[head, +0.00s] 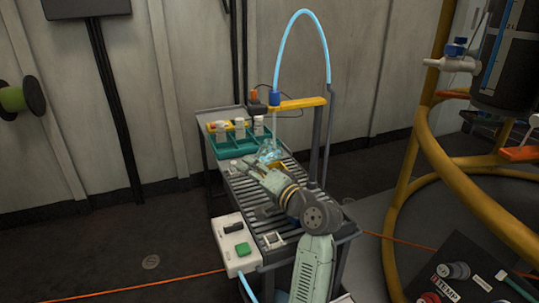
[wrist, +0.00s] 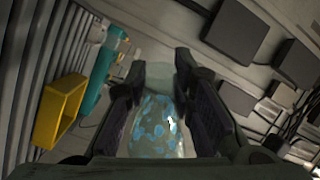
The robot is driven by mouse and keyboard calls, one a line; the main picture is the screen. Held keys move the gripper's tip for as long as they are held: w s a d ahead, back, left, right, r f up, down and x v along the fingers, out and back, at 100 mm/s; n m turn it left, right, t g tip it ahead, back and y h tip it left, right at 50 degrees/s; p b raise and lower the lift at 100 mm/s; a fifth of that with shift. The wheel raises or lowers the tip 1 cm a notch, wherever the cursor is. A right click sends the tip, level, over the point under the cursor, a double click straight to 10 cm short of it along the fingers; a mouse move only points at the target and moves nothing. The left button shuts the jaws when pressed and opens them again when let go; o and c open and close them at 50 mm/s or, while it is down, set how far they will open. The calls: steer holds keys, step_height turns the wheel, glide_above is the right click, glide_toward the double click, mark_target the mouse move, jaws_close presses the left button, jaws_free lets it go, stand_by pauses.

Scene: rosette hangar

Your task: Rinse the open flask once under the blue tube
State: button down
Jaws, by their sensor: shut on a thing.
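The flask (head: 270,152) is clear glass with a bluish tint, over the slatted bench, roughly below the blue tube's end. In the wrist view the flask (wrist: 158,128) lies between my fingers, with blue patches on or in it; I cannot tell if these are water. My gripper (head: 258,166) is shut on it; both fingers also show in the wrist view (wrist: 160,90). The light blue tube (head: 297,18) arches over to a blue fitting on a yellow bracket (head: 300,103). A faint pale streak hangs below the fitting; I cannot tell if it flows.
A teal rack (head: 228,150) with white-capped bottles stands behind the flask on the bench. A white box with a green button (head: 243,248) is at the bench's front left. A grey post (head: 316,140) carries the bracket. A yellow pipe frame (head: 430,150) stands at right.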

steer(key=shift+r+m+p, duration=0.15)
steer(key=shift+m+p, duration=0.15)
steer(key=shift+p, duration=0.3)
steer(key=shift+p, duration=0.4)
steer(key=shift+m+p, duration=0.5)
steer(key=shift+f, duration=0.25)
steer(key=shift+r+m+p, duration=0.1)
steer(key=shift+m+p, duration=0.2)
steer(key=shift+p, duration=0.1)
steer(key=shift+r+p, duration=0.1)
steer(key=shift+p, duration=0.3)
steer(key=shift+m+p, duration=0.6)
steer(key=shift+f, duration=0.25)
